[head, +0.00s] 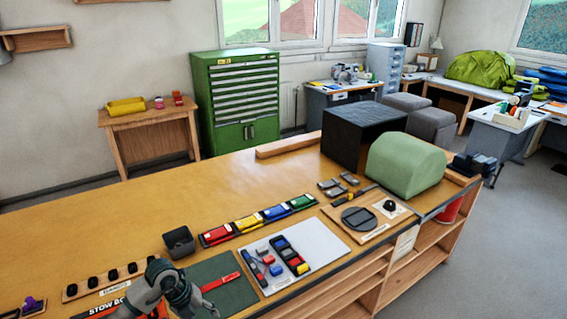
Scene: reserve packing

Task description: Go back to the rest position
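My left gripper (190,301) is at the lower left of the head view, over the near edge of the workbench (130,215). It is beside the dark green mat (222,290) and in front of part of it. Its fingertips are small and dark, so I cannot tell whether it is open or shut. I see nothing clearly held in it. My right gripper is not in view. A red tool (221,282) lies on the green mat, to the right of my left gripper.
A dark open bin (179,242) stands behind the mat. A white board (316,245) with small parts and a row of coloured cases (248,223) lie to the right. A wooden rack with black knobs (73,291) is at left. The bench's left middle is clear.

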